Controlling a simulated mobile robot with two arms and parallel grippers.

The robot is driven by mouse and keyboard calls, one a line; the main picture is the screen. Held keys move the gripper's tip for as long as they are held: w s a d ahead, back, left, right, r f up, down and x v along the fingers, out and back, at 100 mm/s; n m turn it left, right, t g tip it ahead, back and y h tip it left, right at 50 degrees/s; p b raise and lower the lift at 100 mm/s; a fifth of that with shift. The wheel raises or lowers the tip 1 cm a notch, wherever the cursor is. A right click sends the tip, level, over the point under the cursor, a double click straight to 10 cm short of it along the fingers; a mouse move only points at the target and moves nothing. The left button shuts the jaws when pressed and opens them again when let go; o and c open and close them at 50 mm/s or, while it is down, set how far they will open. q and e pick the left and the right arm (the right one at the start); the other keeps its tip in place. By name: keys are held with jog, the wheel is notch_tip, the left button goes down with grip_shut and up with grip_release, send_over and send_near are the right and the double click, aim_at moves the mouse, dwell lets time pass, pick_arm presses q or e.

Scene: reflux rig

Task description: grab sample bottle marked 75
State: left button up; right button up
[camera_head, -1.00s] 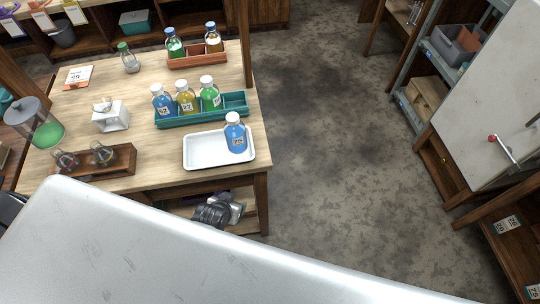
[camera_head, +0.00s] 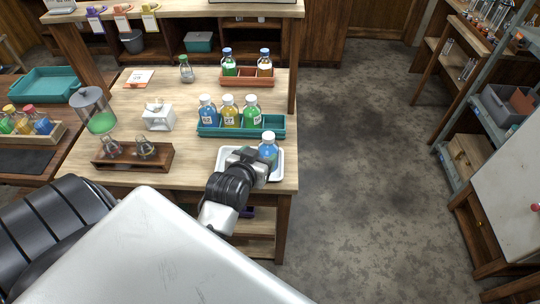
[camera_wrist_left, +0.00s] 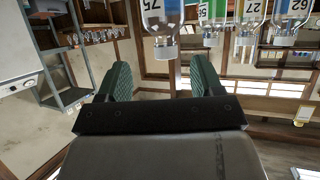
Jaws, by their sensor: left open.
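The sample bottle marked 75 (camera_head: 268,150), with blue liquid and a white cap, stands upright in the white tray (camera_head: 224,156) near the table's front right corner. In the left wrist view, which is upside down, its 75 label (camera_wrist_left: 150,5) shows at the top edge. My left gripper (camera_head: 257,164) is at the tray, close to the bottle's left and front side. In the wrist view its green-padded fingers (camera_wrist_left: 162,80) are apart with nothing between them; the bottle is beyond the tips. Whether a finger touches the bottle is unclear. My right gripper is not in view.
A teal rack (camera_head: 206,131) with blue, yellow and green bottles stands just behind the tray. An orange rack (camera_head: 247,83) with two bottles is farther back. A wooden flask holder (camera_head: 131,163) and a lidded jar (camera_head: 100,119) stand left. Floor right of the table is clear.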

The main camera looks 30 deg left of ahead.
aim_at(266, 141)
pick_arm(q)
jog(key=w, duration=0.1)
jog(key=w+a, duration=0.1)
jog(key=w, duration=0.2)
jog(key=shift+w+a+f+p, duration=0.2)
jog(key=shift+a+f+p, duration=0.05)
jog(key=shift+a+p, duration=0.05)
jog(key=shift+w+a+f, duration=0.1)
jog(key=shift+w+f, duration=0.05)
jog(key=shift+w, duration=0.55)
jog(key=p+x, duration=0.1)
jog(key=x, duration=0.3)
jog(key=shift+w+a+f, duration=0.1)
jog(key=shift+w, duration=0.05)
jog(key=shift+c, duration=0.4)
grip_shut()
